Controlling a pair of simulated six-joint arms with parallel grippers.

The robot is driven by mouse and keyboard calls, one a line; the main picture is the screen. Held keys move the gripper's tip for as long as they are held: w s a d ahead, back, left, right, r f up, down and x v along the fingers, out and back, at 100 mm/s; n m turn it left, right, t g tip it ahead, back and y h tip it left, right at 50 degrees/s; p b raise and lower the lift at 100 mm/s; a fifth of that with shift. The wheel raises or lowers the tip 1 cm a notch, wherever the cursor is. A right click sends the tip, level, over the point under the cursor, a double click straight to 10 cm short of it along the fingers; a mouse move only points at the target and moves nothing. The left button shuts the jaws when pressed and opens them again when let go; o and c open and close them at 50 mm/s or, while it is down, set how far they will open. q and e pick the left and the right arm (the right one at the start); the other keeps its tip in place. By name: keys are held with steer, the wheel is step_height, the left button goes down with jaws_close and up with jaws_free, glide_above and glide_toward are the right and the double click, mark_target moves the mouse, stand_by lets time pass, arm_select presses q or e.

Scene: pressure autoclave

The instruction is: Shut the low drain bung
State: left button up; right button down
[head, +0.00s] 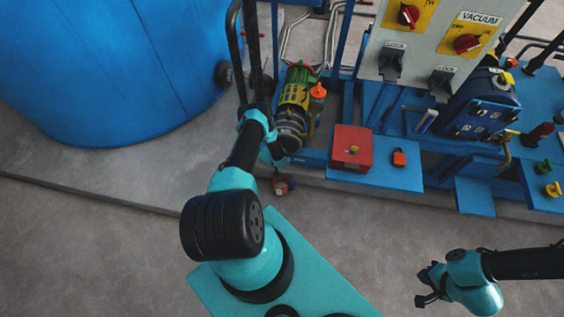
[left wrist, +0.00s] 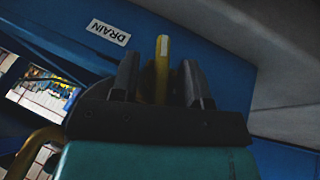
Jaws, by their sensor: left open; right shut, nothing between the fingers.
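In the left wrist view, the yellow bar of the drain bung (left wrist: 162,55) stands upright in the picture, beside a white DRAIN label (left wrist: 108,31) on a blue surface. My left gripper (left wrist: 160,75) is open, with one dark finger on each side of the yellow bar. I cannot tell whether either finger touches it. The bar's lower part is hidden by the gripper body. In the head view, my left arm reaches the machine's front left and its fingertips are hard to make out. My right gripper (head: 428,287) is shut and empty, over the floor at lower right.
A large blue tank (head: 110,70) stands at the left. A red box (head: 351,148) and an orange item (head: 399,158) sit on the blue frame. A grey VACUUM control panel (head: 435,45) rises at upper right. The concrete floor (head: 90,250) in front is clear.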

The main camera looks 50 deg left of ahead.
arm_select(q)
steer(key=shift+c, duration=0.4)
jaws_close()
steer(key=shift+w+a+r+g+y, duration=0.1)
steer(key=shift+w+g+y, duration=0.15)
steer(key=shift+g+y, duration=0.45)
steer(key=shift+w+r+m+g+y, duration=0.1)
steer(key=shift+m+g+y, duration=0.4)
steer(key=shift+y, duration=0.55)
steer(key=shift+w+m+g+y, duration=0.1)
steer(key=shift+m+g+y, duration=0.1)
steer(key=shift+g+y, duration=0.7)
steer(key=shift+o, duration=0.4)
jaws_free()
steer(key=shift+s, duration=0.1)
steer(key=shift+s+d, duration=0.15)
steer(key=shift+d, duration=0.1)
